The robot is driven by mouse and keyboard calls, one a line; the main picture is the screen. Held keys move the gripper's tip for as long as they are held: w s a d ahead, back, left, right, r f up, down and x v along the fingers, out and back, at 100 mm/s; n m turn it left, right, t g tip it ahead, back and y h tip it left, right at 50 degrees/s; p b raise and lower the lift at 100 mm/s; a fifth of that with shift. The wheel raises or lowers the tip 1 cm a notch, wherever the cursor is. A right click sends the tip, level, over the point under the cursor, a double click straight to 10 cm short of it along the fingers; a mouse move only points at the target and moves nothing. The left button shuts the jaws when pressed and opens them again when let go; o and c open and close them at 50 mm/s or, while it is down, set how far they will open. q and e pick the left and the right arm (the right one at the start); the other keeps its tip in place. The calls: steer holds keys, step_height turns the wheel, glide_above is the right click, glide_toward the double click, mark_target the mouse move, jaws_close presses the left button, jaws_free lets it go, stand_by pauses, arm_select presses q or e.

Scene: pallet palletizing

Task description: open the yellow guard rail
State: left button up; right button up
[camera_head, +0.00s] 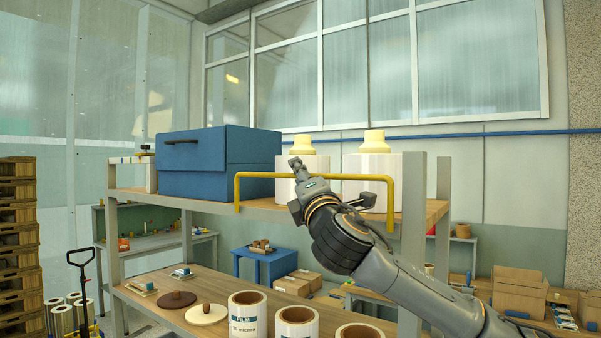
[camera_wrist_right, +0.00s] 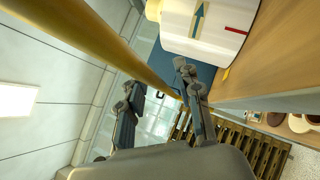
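The yellow guard rail (camera_head: 262,175) is a bent bar along the front edge of the upper shelf, with its two ends going down at the shelf board. It stands upright in front of the white bottles. My right gripper (camera_head: 330,182) is at the middle of the rail, its arm coming from the lower right. In the right wrist view, its two fingers (camera_wrist_right: 157,80) are spread apart, and the yellow rail (camera_wrist_right: 110,48) runs diagonally past them. I cannot tell whether they touch it. My left gripper is in neither view.
A blue box (camera_head: 220,165) and white bottles with yellow caps (camera_head: 373,160) stand on the upper shelf (camera_head: 220,204). Film rolls (camera_head: 248,318) and round lids stand on the lower shelf. Pallets (camera_head: 18,250) are stacked at the far left.

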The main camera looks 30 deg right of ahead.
jaws_close()
steer(key=shift+s+a, duration=0.1)
steer(key=shift+a, duration=0.05)
steer(key=s+a+f+n+y+b, duration=0.1)
steer(key=a+f+n+y+b, duration=0.1)
steer(key=n+y+b, duration=0.3)
steer(key=s+a+f+n+g+y+b, duration=0.1)
steer(key=a+f+n+y+b, duration=0.2)
steer(key=n+y+b, duration=0.3)
steer(key=s+a+f+n+y+b, duration=0.1)
steer(key=a+f+n+y+b, duration=0.2)
steer(key=n+y, duration=0.9)
steer(key=shift+s+f+n+y+b, duration=0.15)
steer(key=shift+f+n+y+b, duration=0.2)
steer(key=shift+n+b, duration=1.95)
steer(key=shift+f+n+p, duration=0.1)
steer(key=shift+n+p, duration=0.7)
